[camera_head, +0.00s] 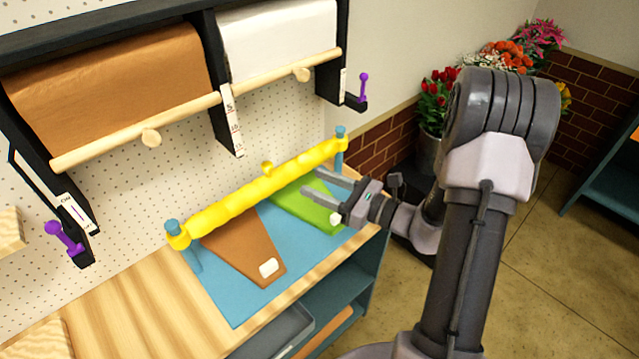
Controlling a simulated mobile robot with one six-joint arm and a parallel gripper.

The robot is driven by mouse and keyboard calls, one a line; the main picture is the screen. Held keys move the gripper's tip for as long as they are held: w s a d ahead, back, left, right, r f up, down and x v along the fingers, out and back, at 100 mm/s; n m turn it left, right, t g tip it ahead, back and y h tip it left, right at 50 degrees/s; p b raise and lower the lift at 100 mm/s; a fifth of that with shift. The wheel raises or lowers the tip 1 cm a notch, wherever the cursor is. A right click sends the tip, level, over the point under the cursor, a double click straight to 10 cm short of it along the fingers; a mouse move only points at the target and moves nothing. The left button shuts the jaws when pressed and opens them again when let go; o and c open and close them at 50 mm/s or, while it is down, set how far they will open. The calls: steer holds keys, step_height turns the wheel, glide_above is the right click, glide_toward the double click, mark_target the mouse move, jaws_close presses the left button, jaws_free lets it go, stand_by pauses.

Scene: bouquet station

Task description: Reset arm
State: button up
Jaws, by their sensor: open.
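My gripper (312,184) is open and empty, with its two fingers pointing left. In the picture its fingers overlap the right end of the blue mat (232,297) and the green sheet (292,208). I cannot tell its exact height above them. My arm comes in from the lower right and bends at the top right. A lumpy yellow bar (232,205) spans blue posts at the back of the mat. A brown sheet (243,247) with a white piece (268,267) on it lies on the mat, left of my gripper.
A brown paper roll (110,90) and a white roll (280,38) hang on the rack behind wooden rods. Purple-handled parts (63,237) sit at the rack's ends. Red flowers (437,97) stand behind my arm. The wooden tabletop (130,310) at the left has bare room.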

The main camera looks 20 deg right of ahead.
steer(key=s+a+r+n+g+y+b, duration=0.1)
steer(key=s+a+n+g+b, duration=0.1)
steer(key=s+a+n+g, duration=0.35)
steer(key=s+a+r+n+g+y+b, duration=0.1)
steer(key=s+a+r+n+g+b, duration=0.2)
steer(key=a+n, duration=0.45)
steer(key=s+a+f+n+g+h+b, duration=0.1)
steer(key=s+a+f+n+g+h, duration=0.15)
steer(key=s, duration=0.25)
steer(key=s+a+f+n+g+h, duration=0.1)
steer(key=s+a+n+g+h, duration=0.15)
steer(key=s, duration=0.35)
steer(key=s+d+r+n+t+h+b, duration=0.1)
steer(key=s+d+n+t+h+b, duration=0.1)
steer(key=d+n+t+h, duration=0.2)
steer(key=shift+s+d+r+n+t+h, duration=0.3)
steer(key=shift+d+n+h, duration=0.5)
steer(key=shift+n, duration=0.4)
